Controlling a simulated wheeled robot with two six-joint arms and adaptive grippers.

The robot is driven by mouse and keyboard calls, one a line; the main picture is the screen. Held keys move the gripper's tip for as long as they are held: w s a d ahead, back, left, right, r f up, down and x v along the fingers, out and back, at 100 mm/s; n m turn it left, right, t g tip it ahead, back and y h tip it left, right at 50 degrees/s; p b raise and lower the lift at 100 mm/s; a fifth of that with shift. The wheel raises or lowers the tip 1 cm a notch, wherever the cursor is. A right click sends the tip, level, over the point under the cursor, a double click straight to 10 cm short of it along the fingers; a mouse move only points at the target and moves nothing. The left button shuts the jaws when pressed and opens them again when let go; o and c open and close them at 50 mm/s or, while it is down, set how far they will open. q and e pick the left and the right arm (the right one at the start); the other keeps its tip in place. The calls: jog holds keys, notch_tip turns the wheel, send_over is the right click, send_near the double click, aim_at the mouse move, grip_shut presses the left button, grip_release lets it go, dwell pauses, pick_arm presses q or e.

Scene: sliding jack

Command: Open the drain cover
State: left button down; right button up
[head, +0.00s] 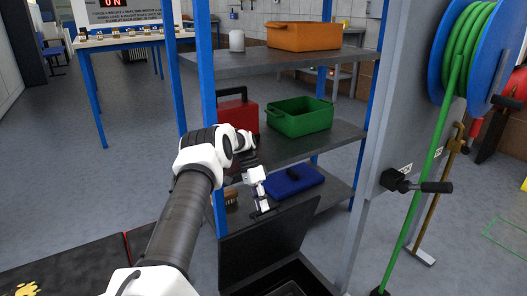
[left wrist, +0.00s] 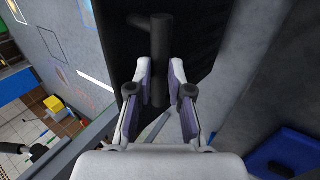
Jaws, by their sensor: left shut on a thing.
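The dark drain cover (head: 262,248) stands raised at a steep angle over a dark floor opening (head: 292,284) at the bottom of the head view. My left gripper (head: 262,205) is at the cover's upper edge. In the left wrist view, my left gripper (left wrist: 160,72) has its two fingers on either side of a black bar handle (left wrist: 161,40), shut on it. The cover (left wrist: 105,45) also shows there as a dark panel behind the handle. The exact contact at the fingertips is hard to see. My right gripper is not in view.
A shelf with blue posts (head: 207,75) stands just behind the cover. It holds an orange bin (head: 304,36), a green bin (head: 299,118) and a blue tray (head: 292,181). A hose reel (head: 480,50) is at the right. Open floor (head: 110,175) lies to the left.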

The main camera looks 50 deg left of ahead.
pick_arm(q)
jog(key=shift+s+a+f, duration=0.1)
jog(key=shift+s+f, duration=0.2)
jog(key=shift+f, duration=0.25)
jog(key=c, duration=1.3)
grip_release()
jog(key=shift+f, duration=0.1)
jog(key=shift+o, duration=1.2)
jog(key=shift+w+a+f, duration=0.15)
jog(key=shift+a+f, duration=0.05)
jog(key=shift+f, duration=0.2)
jog(key=v, duration=0.7)
jog(key=shift+r, duration=0.5)
jog(key=shift+w, duration=0.15)
